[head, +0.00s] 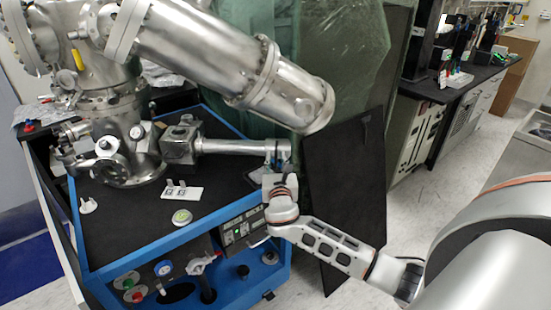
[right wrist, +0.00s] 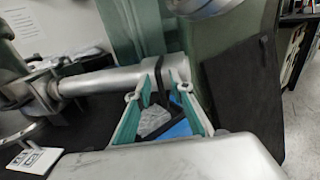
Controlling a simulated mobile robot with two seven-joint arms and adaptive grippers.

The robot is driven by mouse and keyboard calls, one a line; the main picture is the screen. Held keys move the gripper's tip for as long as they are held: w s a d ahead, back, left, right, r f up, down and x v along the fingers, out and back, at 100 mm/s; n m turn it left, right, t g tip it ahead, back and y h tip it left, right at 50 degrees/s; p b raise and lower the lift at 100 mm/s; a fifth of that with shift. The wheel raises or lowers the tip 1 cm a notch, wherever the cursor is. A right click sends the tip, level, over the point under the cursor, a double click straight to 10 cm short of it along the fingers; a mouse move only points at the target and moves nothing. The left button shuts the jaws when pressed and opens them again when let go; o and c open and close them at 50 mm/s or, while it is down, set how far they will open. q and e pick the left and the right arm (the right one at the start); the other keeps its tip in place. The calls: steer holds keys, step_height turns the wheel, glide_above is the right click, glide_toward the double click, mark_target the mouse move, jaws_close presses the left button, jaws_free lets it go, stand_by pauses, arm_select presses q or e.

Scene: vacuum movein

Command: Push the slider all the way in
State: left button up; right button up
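The slider is a horizontal silver metal tube (head: 232,146) that runs from a grey metal block (head: 181,142) on the steel vacuum chamber out to the right. Its outer end shows in the right wrist view as a grey cylinder (right wrist: 110,81) with a dark band near its end. My right gripper (head: 278,148) is at that outer end. In the right wrist view its two teal-padded fingers (right wrist: 160,93) are apart, with the tube end just beyond the tips. A dark part shows between the fingers; I cannot tell whether they touch it. My left gripper is not in view.
The chamber stands on a blue-framed bench with a black top (head: 135,215). A white tag plate (head: 182,192) and a round green-topped piece (head: 181,217) lie there. A large black panel (head: 345,195) leans close behind my right arm. Lab benches stand at the back right.

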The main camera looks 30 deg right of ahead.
steer(key=shift+w+d, duration=0.3)
steer(key=shift+w, duration=0.2)
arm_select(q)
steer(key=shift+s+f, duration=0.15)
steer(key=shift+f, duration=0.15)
arm_select(e)
jaws_close()
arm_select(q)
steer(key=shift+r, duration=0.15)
